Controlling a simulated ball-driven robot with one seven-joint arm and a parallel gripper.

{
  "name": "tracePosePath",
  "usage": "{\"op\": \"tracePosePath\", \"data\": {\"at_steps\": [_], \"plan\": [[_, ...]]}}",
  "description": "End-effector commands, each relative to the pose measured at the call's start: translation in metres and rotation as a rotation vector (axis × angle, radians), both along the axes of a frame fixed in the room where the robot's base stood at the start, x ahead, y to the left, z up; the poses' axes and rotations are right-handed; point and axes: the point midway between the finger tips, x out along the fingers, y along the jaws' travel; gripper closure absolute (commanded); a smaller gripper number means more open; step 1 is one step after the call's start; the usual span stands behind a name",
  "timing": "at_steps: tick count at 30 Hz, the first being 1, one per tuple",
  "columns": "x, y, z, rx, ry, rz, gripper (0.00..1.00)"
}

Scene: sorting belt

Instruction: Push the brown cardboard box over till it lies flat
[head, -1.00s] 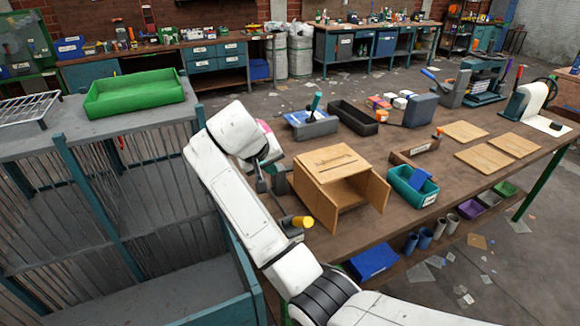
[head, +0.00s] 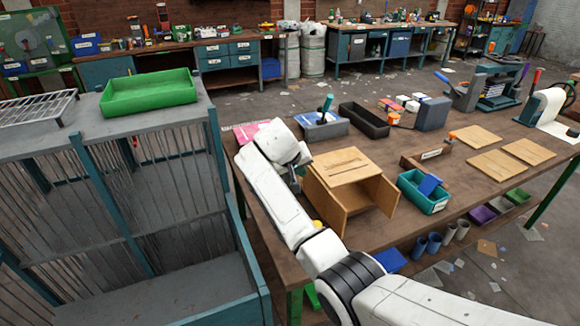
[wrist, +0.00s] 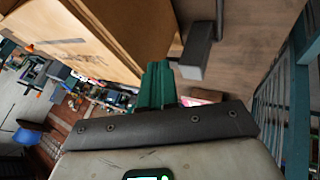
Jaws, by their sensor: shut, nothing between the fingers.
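The brown cardboard box (head: 325,196) stands upright on the workbench, in the middle of the head view. Its flaps hang open on the front right side. My gripper (head: 295,182) is at the box's left side, low beside it and partly hidden by my arm. In the wrist view the box (wrist: 85,25) fills the upper left as a large tan surface. My gripper's teal fingers (wrist: 155,85) are shut together and empty, close to the box's edge. I cannot tell whether they touch it.
On the workbench (head: 262,195), a teal bin (head: 411,193) with a blue item stands right of the box. A blue-grey holder (head: 322,130) and a black tray (head: 364,121) stand behind it. A grey cage (head: 110,190) with a green tray (head: 150,95) is at left.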

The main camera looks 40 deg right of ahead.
Motion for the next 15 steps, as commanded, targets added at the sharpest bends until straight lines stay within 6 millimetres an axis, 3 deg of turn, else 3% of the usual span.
{"op": "tracePosePath", "data": {"at_steps": [5, 15], "plan": [[-0.0034, -0.0107, 0.0, 0.0, 0.001, 0.002, 1.0], [-0.0037, -0.0119, -0.0003, 0.0, 0.001, 0.002, 1.0]]}}
